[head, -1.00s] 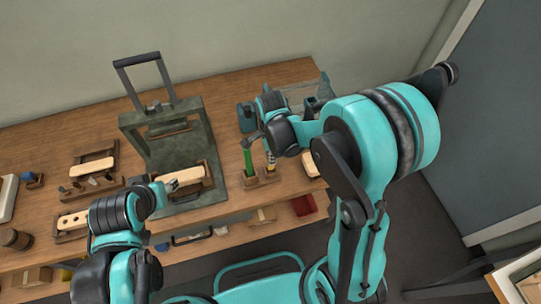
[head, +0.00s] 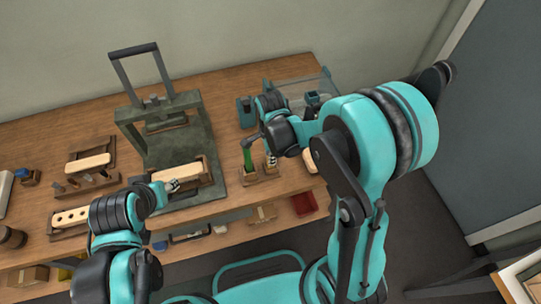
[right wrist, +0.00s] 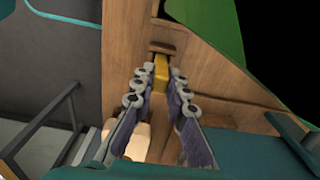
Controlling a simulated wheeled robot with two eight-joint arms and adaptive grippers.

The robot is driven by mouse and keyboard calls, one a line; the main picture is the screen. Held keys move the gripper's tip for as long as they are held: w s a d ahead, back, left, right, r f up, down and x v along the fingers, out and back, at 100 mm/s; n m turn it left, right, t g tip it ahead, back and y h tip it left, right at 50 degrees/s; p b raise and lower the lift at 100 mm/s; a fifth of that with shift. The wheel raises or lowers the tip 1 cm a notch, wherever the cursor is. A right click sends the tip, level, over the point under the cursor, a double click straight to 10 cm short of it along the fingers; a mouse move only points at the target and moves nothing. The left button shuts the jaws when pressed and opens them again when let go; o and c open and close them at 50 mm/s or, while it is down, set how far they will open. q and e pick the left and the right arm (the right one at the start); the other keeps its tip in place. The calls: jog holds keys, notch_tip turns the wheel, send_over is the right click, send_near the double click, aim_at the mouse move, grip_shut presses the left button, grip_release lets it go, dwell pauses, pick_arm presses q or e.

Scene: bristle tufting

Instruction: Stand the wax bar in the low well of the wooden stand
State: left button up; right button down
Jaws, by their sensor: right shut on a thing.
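The wooden stand (head: 260,177) is near the front edge of the bench, with a green-handled tool (head: 248,158) upright in its left part. My right gripper (head: 271,158) is over the right part of the stand, shut on the wax bar. In the right wrist view the yellow wax bar (right wrist: 161,74) shows between the two fingers, its far end close to the wood of the stand (right wrist: 195,62). I cannot tell whether its lower end is inside the low well. My left gripper (head: 172,186) is at a pale wooden block (head: 178,174); its jaws are too small to read.
A dark press frame (head: 195,140) with a tall handle stands left of the stand. A clear-walled bin (head: 300,90) is behind my right gripper. Another pale block (head: 310,160) lies right of the stand. A red bin (head: 303,204) is on the shelf below.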

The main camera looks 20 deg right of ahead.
jog(key=shift+f, duration=0.1)
dwell(0.4)
jog(key=c, duration=1)
grip_release()
jog(key=shift+c, duration=0.2)
jog(key=shift+r+p, duration=2.6)
jog(key=shift+r, duration=0.95)
jog(key=s+d+r+n+t+b, duration=0.4)
jog(key=s+r+n+t, duration=0.3)
jog(key=n, duration=1)
jog(key=s+r, duration=0.2)
jog(key=s, duration=0.1)
jog(key=shift+s+d+r+n, duration=0.15)
jog(key=shift+d+n, duration=0.15)
jog(key=shift+d, duration=0.05)
